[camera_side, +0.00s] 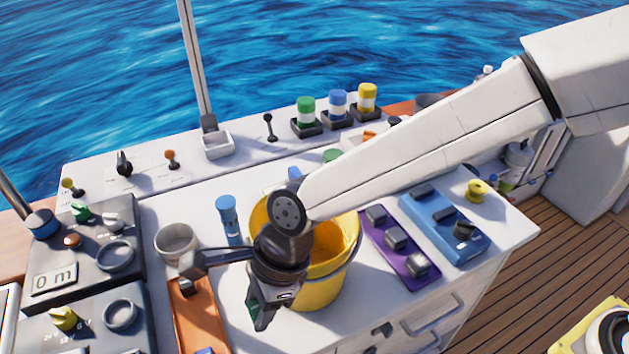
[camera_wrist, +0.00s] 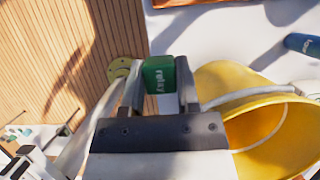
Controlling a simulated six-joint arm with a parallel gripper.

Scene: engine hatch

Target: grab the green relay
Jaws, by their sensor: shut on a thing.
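The green relay (camera_wrist: 159,75) is a small green block with "relay" lettered on its side. In the wrist view it sits between the two fingers of my gripper (camera_wrist: 160,90), which are shut on it. In the side view my gripper (camera_side: 262,312) points down at the near side of the yellow bucket (camera_side: 318,293), close to the front of the white counter. Only a sliver of green shows there, and most of the relay is hidden by the fingers. I cannot tell how high it is above the counter.
The yellow bucket is right beside my gripper. An orange tray (camera_side: 196,308) lies to its left, with a grey cup (camera_side: 176,243) and a blue cylinder (camera_side: 229,219) behind. A purple strip (camera_side: 378,239) and a blue block holder (camera_side: 436,232) lie right of the bucket.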

